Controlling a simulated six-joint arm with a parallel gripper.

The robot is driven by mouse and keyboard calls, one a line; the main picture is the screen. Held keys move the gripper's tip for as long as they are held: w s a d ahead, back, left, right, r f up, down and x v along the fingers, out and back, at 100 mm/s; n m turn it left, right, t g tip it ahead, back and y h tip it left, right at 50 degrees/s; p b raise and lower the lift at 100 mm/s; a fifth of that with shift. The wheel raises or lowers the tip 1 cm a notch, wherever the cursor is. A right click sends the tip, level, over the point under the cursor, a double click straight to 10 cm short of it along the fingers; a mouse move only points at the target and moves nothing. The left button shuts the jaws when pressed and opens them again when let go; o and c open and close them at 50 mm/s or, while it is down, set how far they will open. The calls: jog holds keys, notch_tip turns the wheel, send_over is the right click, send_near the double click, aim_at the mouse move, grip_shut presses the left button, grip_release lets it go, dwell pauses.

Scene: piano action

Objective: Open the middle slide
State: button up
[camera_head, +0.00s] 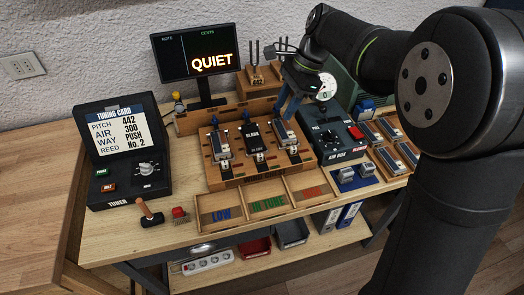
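A wooden stand (228,178) in the middle of the bench carries three stations side by side. The left and right stations hold metal-and-dark blocks, the left one (221,146) and the right one (286,134). The middle station holds a black block with pale lettering (258,146). Small blue knobs stand behind the left station (214,122) and the middle station (246,116); I take the middle one as the middle slide's knob. My gripper (287,108) points down above the back of the right station, right of the middle knob. Its blue fingers are too small to tell their gap.
A tuner box with a tuning card (115,130) stands left. A monitor reading QUIET (195,52) and a tuning-fork block (259,80) stand behind. A dark control box with a gauge (338,143) is right of the stand. Labelled trays (268,205) lie in front.

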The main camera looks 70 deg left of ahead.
aim_at(260, 154)
jog(key=shift+m, duration=0.4)
jog(key=x, duration=1.7)
jog(key=shift+s, duration=0.15)
jog(key=shift+c, duration=0.2)
grip_shut()
